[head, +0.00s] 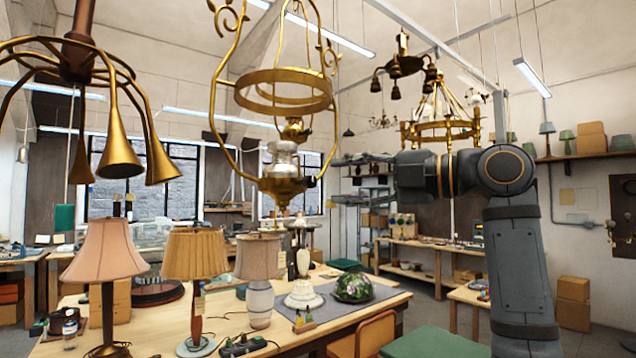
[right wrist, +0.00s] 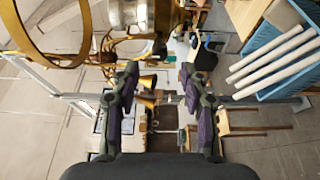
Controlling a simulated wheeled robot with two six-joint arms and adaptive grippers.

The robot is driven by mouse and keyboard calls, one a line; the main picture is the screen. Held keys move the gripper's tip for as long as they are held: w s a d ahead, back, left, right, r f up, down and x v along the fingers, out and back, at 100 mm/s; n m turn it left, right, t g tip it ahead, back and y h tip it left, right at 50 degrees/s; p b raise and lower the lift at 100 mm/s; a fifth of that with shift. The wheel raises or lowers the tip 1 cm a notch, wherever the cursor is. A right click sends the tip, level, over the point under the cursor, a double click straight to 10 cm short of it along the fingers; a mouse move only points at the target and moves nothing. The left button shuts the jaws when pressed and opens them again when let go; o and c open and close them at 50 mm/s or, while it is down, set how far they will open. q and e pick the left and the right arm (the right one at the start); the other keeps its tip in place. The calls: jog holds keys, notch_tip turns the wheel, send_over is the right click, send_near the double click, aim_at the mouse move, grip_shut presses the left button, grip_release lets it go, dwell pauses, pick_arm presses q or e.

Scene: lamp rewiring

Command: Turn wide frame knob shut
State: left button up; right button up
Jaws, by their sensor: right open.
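The wide brass hanging frame (head: 284,90) has curved arms, a broad ring and a silvery-and-brass burner body below it. A small dark knob (head: 311,181) sticks out on the right side of the brass lower body (head: 280,185). My right gripper (head: 338,180) is open just right of the knob, its fingers pointing left toward it. In the right wrist view, the gripper (right wrist: 158,80) has its two fingers spread apart. The silvery body of the lamp (right wrist: 127,14) is beyond them at the top. My left gripper is out of view.
A brass chandelier with cones (head: 122,150) hangs at the left. Other chandeliers (head: 440,125) hang behind my right arm. The workbench (head: 340,318) below carries shaded lamps (head: 194,255) and a stained-glass shade (head: 352,287). A blue crate with white tubes (right wrist: 270,55) shows in the right wrist view.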

jog(key=v, duration=0.4)
jog(key=shift+s+d, duration=0.1)
